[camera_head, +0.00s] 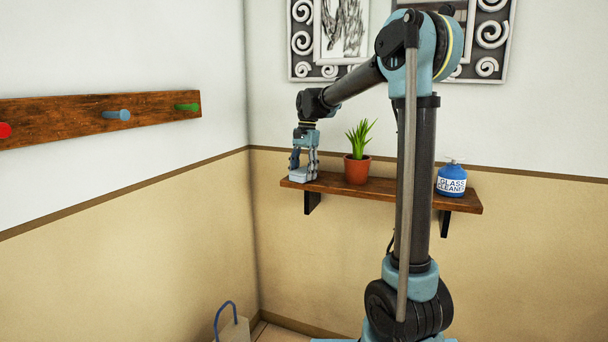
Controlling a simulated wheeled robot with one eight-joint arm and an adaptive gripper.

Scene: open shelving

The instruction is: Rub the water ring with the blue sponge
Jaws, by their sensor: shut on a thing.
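My gripper (304,163) points down at the left end of the wooden wall shelf (397,190). It is shut on a small pale blue block, the blue sponge (298,175). The sponge is low, at the shelf's top surface; at this size I cannot tell whether it touches the wood. The water ring cannot be made out in this view; the gripper and sponge cover part of the shelf's left end.
A potted green plant (357,168) stands on the shelf just right of my gripper. A peg rail (60,121) is on the left wall. Free shelf lies between plant and bottle, partly behind my arm.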

